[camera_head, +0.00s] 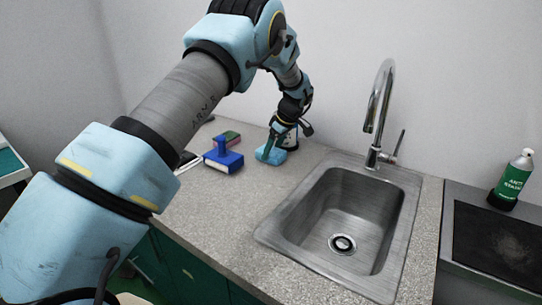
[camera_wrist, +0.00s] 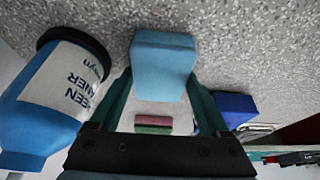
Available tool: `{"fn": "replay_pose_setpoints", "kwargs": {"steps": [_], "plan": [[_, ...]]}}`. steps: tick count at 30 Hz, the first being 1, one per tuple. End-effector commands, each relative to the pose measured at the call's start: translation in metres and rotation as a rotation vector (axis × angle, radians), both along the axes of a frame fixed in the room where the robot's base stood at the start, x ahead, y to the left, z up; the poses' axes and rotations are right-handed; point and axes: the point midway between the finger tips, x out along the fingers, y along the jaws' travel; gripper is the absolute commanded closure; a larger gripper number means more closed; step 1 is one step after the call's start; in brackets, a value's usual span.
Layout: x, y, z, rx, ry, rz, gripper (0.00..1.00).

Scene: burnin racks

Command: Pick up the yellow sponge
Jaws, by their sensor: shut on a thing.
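No yellow sponge shows in either view. My gripper (camera_head: 273,145) is low over the counter, left of the sink, and shut on a light blue sponge-like block (camera_head: 268,156). In the wrist view the block (camera_wrist: 163,62) sits between the fingertips of my gripper (camera_wrist: 162,88). Whether it touches the counter is unclear.
A blue and white cleaner bottle (camera_wrist: 60,92) stands close beside my gripper, partly hidden in the head view. A dark blue object (camera_head: 223,162) lies left of my gripper. The sink (camera_head: 285,232) and tall faucet (camera_head: 378,115) are to the right. The front counter is clear.

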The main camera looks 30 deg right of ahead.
Motion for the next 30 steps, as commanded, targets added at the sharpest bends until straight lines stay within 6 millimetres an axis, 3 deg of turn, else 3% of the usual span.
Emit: {"fn": "replay_pose_setpoints", "kwargs": {"steps": [1,10,22,30], "plan": [[0.0,0.0,0.0,0.0,0.0,0.0,0.45],[0.0,0.0,0.0,0.0,0.0,0.0,0.79],[0.0,0.0,0.008,0.0,0.001,0.0,0.8],[-0.037,-0.022,0.03,-0.003,-0.001,-0.003,0.8]]}}
